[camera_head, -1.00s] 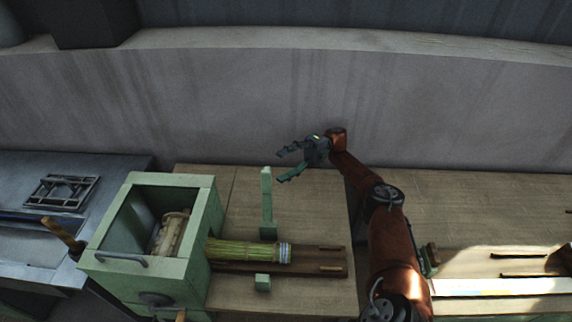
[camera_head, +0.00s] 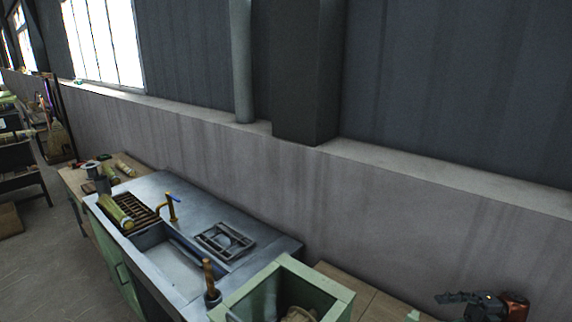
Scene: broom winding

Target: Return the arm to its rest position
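My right gripper (camera_head: 468,298) shows at the bottom right, at the end of an orange-brown arm. Its fingers point left and look spread, with nothing seen between them. It is over the wooden table at the right of the green box machine (camera_head: 338,297), apart from it. Only the upper part of the machine is in view. My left gripper and arm are not in view.
A metal sink table (camera_head: 270,251) with a yellow tap (camera_head: 172,206) and a slatted rack stands left of the machine. A concrete wall (camera_head: 400,230) with a ledge runs behind. Brooms (camera_head: 58,140) stand far left, and open floor (camera_head: 60,270) lies at lower left.

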